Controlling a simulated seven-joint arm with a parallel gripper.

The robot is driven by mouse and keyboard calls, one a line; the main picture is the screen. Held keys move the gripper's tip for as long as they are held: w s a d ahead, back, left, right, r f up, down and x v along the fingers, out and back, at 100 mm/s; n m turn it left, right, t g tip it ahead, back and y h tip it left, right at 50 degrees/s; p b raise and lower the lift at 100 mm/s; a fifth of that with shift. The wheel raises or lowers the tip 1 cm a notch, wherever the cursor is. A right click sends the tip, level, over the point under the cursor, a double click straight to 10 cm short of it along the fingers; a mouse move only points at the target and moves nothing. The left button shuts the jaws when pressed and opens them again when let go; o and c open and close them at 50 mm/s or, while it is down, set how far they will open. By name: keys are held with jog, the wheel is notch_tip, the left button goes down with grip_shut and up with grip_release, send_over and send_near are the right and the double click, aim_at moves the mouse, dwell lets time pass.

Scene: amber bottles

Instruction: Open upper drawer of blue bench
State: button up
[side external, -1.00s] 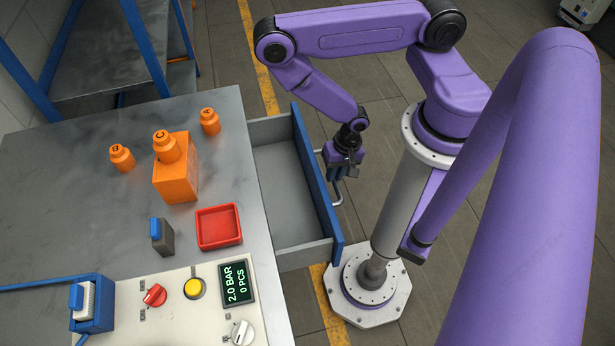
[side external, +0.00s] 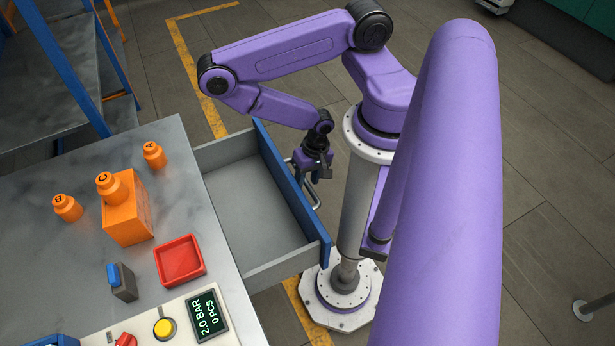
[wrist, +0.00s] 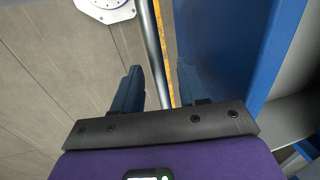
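The drawer (side external: 255,210) is pulled well out of the bench and looks empty inside. Its blue front panel (side external: 284,190) faces my arm and carries a grey bar handle (side external: 317,199). My gripper (side external: 309,178) is at this handle, outside the front panel. In the wrist view, the handle bar (wrist: 151,38) runs between the two fingers of my gripper (wrist: 160,82), with visible gaps on either side. The fingers are apart. The blue front panel also shows in the wrist view (wrist: 225,45), right of the fingers.
On the bench top (side external: 150,180) stand an orange block (side external: 128,222) with an orange bottle (side external: 112,188) on it, two more orange bottles (side external: 67,207) (side external: 154,155), a red tray (side external: 180,260) and a control panel (side external: 180,325).

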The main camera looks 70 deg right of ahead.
jog(key=w+a, duration=1.5)
jog(key=shift+w+a, duration=0.25)
jog(key=shift+a, duration=0.05)
jog(key=s+r+n, duration=0.2)
jog(key=r+n, duration=0.1)
jog(key=r, duration=0.6)
jog(key=s+d+r+n, duration=0.1)
jog(key=s+r+n, duration=0.1)
jog(key=r, duration=0.6)
jog(key=s+r+n, duration=0.2)
jog(key=r+n, duration=0.2)
jog(key=r, duration=0.5)
jog(key=shift+s+d+r+g+h, duration=0.3)
jog(key=shift+r, duration=0.1)
